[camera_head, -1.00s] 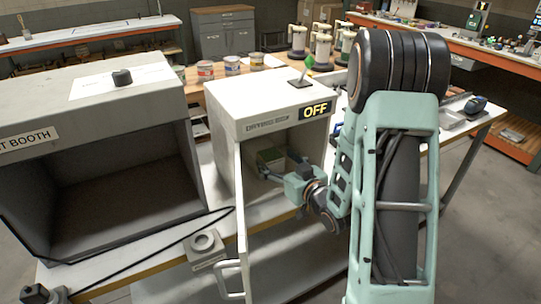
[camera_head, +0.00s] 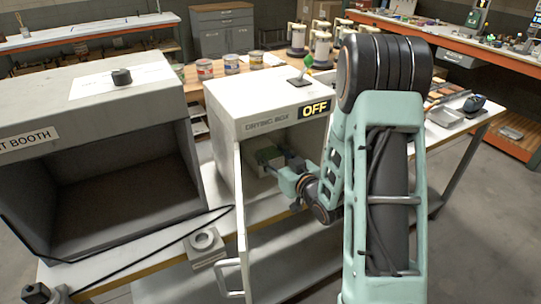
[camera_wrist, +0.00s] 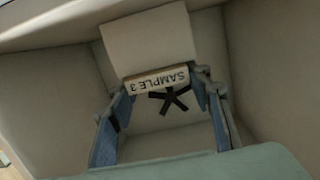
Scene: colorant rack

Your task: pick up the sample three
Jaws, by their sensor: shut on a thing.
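Sample three is a pale block whose edge label reads "SAMPLE 3" (camera_wrist: 158,80), upside down in the wrist view. My gripper (camera_wrist: 160,92) has a blue-grey finger on each side of it, shut on it. A black star-shaped mark shows just below the label; I cannot tell which surface it is on. In the head view my gripper (camera_head: 280,168) reaches inside the open drying box (camera_head: 262,125). A green-topped piece (camera_head: 268,155) shows at its fingertips, partly hidden. I cannot tell whether the sample touches the box floor.
The drying box's walls and roof surround my gripper closely. Its door handle (camera_head: 230,278) stands at the front left. An "OFF" sign (camera_head: 314,110) is on the box front. A grey booth (camera_head: 95,190) stands to the left. Cans (camera_head: 231,64) stand behind.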

